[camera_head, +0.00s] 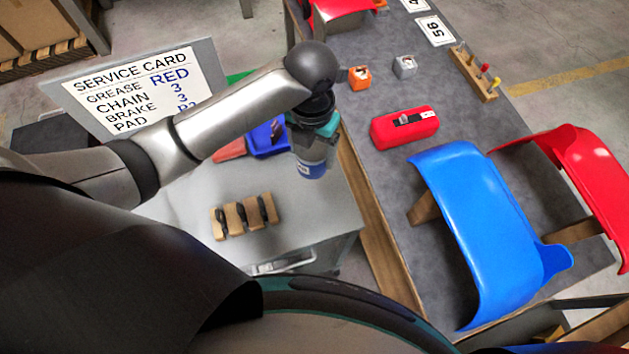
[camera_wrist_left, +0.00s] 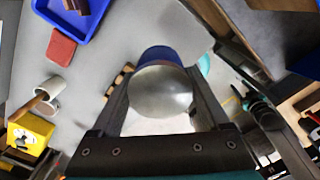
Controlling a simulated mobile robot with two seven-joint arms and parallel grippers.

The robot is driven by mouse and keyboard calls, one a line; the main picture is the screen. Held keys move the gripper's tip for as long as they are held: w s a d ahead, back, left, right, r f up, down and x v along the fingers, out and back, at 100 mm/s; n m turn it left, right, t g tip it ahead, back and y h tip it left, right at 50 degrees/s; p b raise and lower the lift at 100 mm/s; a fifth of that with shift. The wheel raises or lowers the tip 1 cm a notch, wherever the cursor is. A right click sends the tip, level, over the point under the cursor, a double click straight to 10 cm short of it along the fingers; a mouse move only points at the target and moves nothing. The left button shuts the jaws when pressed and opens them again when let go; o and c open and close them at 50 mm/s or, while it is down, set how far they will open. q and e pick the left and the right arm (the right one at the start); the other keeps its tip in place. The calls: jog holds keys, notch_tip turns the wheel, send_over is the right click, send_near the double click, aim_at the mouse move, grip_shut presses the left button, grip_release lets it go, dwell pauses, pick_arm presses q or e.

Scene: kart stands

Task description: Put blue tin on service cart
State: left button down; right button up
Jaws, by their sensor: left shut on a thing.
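The blue tin (camera_head: 311,168) is under my left gripper (camera_head: 314,150), above the grey top of the service cart (camera_head: 310,215), near its right side. In the left wrist view, the tin's round silver lid (camera_wrist_left: 160,92) faces the camera and its blue side shows behind it. The left gripper's two fingers (camera_wrist_left: 163,108) stand on either side of the tin and are shut on it. I cannot tell whether the tin's base touches the cart top. My right gripper is in neither view.
On the cart are a blue tray (camera_head: 268,142) and several wooden blocks with dark pads (camera_head: 240,214). A service card (camera_head: 140,88) stands behind. The workbench (camera_head: 385,172) at right holds a red case (camera_head: 405,127), an orange box (camera_head: 359,78) and a blue panel (camera_head: 475,220). The cart's front right is clear.

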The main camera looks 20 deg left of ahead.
pick_arm(q)
notch_tip(320, 180, down, 13)
jog(key=shift+f+b, duration=0.1)
jog(key=shift+b, duration=0.5)
jog(key=shift+f+b, duration=0.35)
jog(key=shift+f, duration=1.4)
jog(key=shift+f, duration=0.2)
grip_release()
jog(key=shift+r, duration=0.1)
